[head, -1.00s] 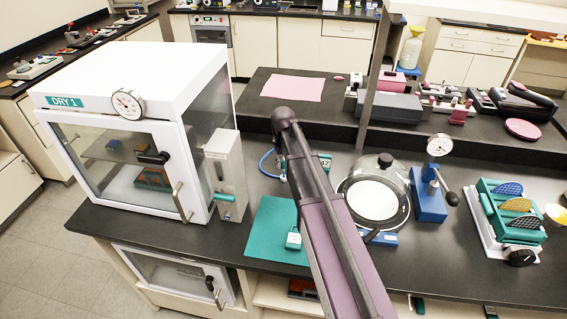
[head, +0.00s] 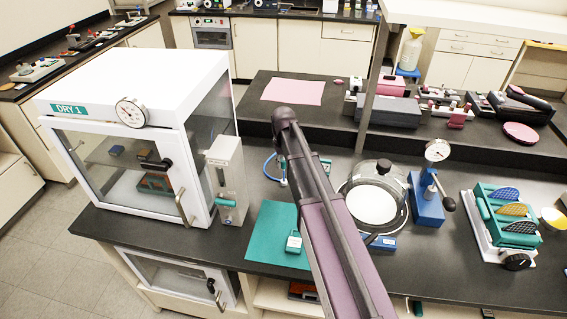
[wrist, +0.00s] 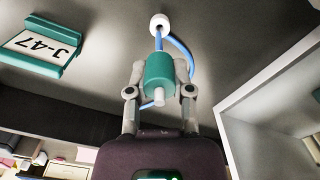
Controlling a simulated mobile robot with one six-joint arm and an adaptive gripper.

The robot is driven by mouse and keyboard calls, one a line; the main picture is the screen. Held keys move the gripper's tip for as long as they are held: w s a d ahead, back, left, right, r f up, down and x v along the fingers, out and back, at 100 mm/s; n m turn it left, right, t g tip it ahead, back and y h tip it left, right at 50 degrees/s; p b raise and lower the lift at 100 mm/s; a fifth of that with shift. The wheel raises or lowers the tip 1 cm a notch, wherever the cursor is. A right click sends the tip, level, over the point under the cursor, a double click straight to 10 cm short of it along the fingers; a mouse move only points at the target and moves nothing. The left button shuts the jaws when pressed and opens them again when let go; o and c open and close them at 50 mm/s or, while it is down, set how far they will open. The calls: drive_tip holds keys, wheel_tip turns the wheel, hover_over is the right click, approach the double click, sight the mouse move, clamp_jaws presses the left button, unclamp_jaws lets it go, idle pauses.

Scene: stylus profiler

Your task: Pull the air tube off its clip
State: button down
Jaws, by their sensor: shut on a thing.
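In the wrist view my gripper (wrist: 159,76) is shut on a teal cylindrical fitting (wrist: 158,68) with a pale stub at its near end. The blue air tube (wrist: 178,48) loops beside and behind this fitting. A white round piece with a dark centre (wrist: 159,20) lies just beyond the fitting; I cannot tell whether it is the clip or whether the tube is still held there. In the head view part of the blue tube (head: 268,166) shows left of my arm. My arm hides the fitting and gripper there.
A teal holder with a J-47 label (wrist: 40,45) is close by. The white DRY 1 cabinet (head: 135,80) and a flowmeter panel (head: 226,180) stand left. A round glass-lidded vessel (head: 374,203) and blue gauge stand (head: 427,200) stand right. A teal mat (head: 270,235) lies in front.

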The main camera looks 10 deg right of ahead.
drive_tip(key=shift+r+p, duration=1.15)
drive_tip(key=shift+r, duration=0.3)
